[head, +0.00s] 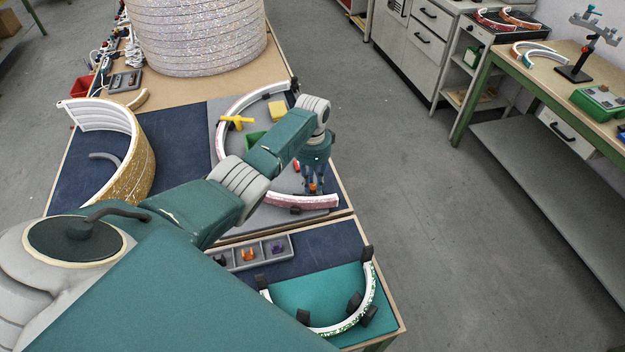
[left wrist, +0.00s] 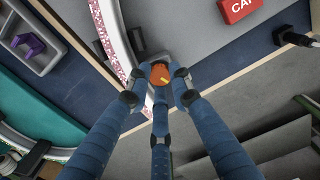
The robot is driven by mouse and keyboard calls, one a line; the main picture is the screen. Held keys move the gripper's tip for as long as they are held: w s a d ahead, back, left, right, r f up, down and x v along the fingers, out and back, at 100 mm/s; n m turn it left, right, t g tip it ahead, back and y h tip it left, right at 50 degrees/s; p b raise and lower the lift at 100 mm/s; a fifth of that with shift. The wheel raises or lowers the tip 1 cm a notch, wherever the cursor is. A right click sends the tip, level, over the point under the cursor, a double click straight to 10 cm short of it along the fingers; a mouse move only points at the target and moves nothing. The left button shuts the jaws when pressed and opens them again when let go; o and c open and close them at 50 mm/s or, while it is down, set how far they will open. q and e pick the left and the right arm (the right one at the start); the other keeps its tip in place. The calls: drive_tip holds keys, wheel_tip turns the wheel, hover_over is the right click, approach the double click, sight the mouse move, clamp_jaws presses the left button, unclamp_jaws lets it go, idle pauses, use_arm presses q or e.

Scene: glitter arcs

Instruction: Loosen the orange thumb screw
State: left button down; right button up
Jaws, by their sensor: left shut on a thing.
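The orange thumb screw (left wrist: 160,73) shows in the left wrist view between my fingertips, with a small yellow mark on its top. My left gripper (left wrist: 158,84) is shut on it, its blue fingers around the screw. In the head view my left gripper (head: 313,183) points down over the grey plate, beside the glittery pink and white arc (head: 300,201). A bit of orange (head: 313,187) shows between the fingers there; the rest of the screw is hidden. My right gripper is not in view.
A grey tray (head: 231,256) nearby holds an orange and a purple piece. A teal mat (head: 310,288) with a white arc (head: 366,290) lies at the front. A red block (left wrist: 239,9) marked "CAP" is close by. A tall gold arc (head: 142,160) stands at left.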

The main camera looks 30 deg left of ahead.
sight(312, 186)
use_arm(q)
drive_tip(key=n+p, duration=0.1)
drive_tip(key=n, duration=0.3)
drive_tip(key=shift+r, duration=0.1)
drive_tip(key=shift+n+p, duration=0.3)
drive_tip(key=shift+n, duration=0.5)
drive_tip(key=c, duration=1.8)
unclamp_jaws()
wheel_tip(312, 186, up, 12)
